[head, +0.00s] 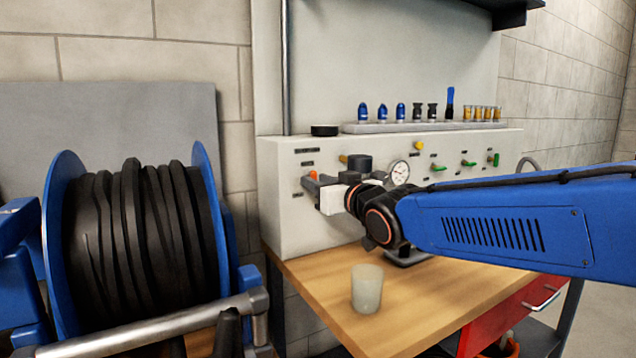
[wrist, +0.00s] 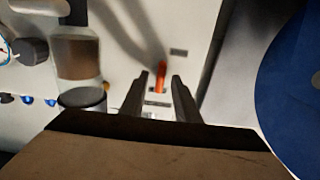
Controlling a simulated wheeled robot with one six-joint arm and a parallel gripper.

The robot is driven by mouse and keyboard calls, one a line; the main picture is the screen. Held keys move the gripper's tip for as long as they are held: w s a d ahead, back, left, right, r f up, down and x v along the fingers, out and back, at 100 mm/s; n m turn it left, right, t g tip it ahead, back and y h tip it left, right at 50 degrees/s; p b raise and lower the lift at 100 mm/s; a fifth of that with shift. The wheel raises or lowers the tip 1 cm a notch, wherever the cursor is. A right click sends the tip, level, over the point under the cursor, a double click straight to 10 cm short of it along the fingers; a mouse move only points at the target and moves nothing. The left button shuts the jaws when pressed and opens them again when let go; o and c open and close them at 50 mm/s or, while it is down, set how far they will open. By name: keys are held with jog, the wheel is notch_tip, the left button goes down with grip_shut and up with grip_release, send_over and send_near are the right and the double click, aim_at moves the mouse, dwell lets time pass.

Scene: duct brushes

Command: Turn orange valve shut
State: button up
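The orange valve (head: 313,175) is on the left part of the pale panel front, with only a small part showing beside my gripper (head: 311,187). In the wrist view the orange valve (wrist: 161,72) is a narrow handle that runs up and down the picture. My gripper (wrist: 160,77) is open there, with one finger on each side of the handle and gaps visible between. Whether the fingertips reach past the handle in depth I cannot tell.
Green valves (head: 468,163) and a gauge (head: 398,172) are further right on the panel. A pale cup (head: 366,288) stands on the wooden bench (head: 440,300) below my arm. A blue hose reel (head: 65,165) stands left of the bench. Small brushes line the shelf (head: 425,127) above.

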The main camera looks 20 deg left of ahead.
jog(key=shift+w+a, duration=0.15)
grip_shut()
jog(key=shift+m, duration=0.3)
jog(key=m, duration=1.7)
jog(key=shift+w+d+f, duration=0.2)
jog(key=shift+f, duration=0.15)
jog(key=shift+m, duration=0.4)
